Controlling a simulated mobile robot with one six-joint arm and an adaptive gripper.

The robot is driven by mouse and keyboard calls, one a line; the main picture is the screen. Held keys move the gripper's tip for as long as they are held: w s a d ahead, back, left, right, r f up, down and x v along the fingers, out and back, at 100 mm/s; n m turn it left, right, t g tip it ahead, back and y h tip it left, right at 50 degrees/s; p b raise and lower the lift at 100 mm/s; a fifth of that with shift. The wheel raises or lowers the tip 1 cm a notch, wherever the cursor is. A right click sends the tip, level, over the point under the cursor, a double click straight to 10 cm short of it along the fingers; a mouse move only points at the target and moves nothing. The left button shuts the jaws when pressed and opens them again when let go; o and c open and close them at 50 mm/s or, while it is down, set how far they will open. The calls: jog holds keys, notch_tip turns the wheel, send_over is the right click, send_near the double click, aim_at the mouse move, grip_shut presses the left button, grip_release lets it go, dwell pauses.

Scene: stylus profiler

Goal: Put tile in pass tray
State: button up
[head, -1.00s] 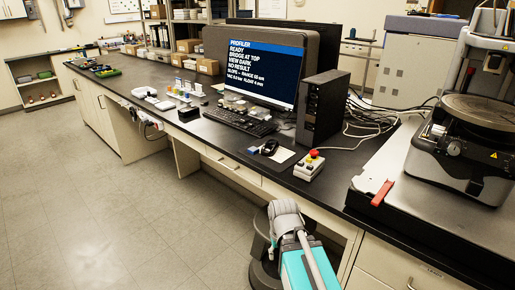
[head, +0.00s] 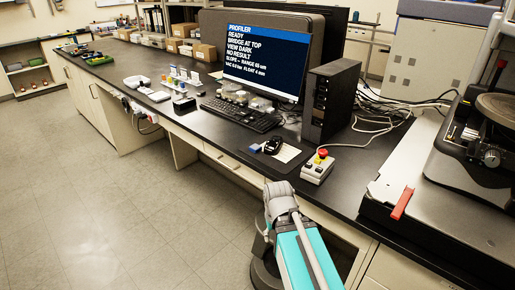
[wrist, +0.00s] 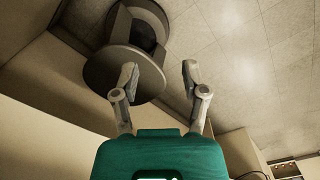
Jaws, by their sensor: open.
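I cannot make out a tile in either view. No tray can be told for certain as the pass tray. A green tray (head: 99,60) lies on the far left part of the bench, and a small white tray (head: 137,82) lies nearer along its front edge. My gripper (wrist: 160,78) is open and empty in the wrist view. It points down in front of the bench, over the floor, away from the bench-top items. In the head view my arm shows at the lower middle, but the gripper's fingers cannot be made out.
The black bench top (head: 215,132) carries a monitor (head: 262,62), keyboard (head: 240,114), computer tower (head: 329,103) and control box with a red button (head: 317,168). The profiler (head: 470,150) stands at right, with a red handle (head: 401,204) in front. The floor (head: 110,200) at left is open.

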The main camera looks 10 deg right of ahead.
jog(key=shift+o, duration=0.4)
jog(key=shift+a, duration=0.1)
